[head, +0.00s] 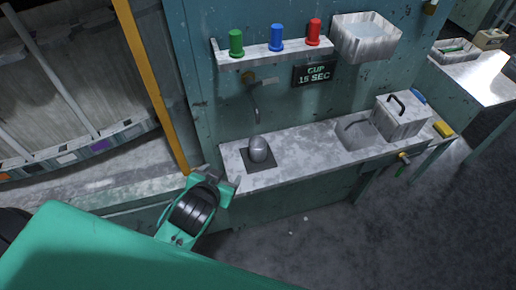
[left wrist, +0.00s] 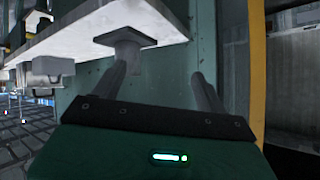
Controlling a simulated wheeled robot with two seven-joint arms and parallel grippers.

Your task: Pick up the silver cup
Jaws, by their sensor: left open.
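The silver cup (head: 258,149) is small and rounded and stands on a dark square pad (head: 270,160) at the left end of the counter, below a thin spout (head: 256,108). My left gripper (head: 221,177) is open and empty, just left of and nearer than the cup, by the counter's left front corner, apart from the cup. In the left wrist view its two fingers (left wrist: 162,75) stand apart with nothing between them. My right gripper is not in view.
The pale counter (head: 300,171) runs right to a lidded box (head: 400,115) and a yellow block (head: 443,129). A wall shelf (head: 250,56) holds green, blue and red cylinders. An orange post (head: 150,85) stands left of the gripper.

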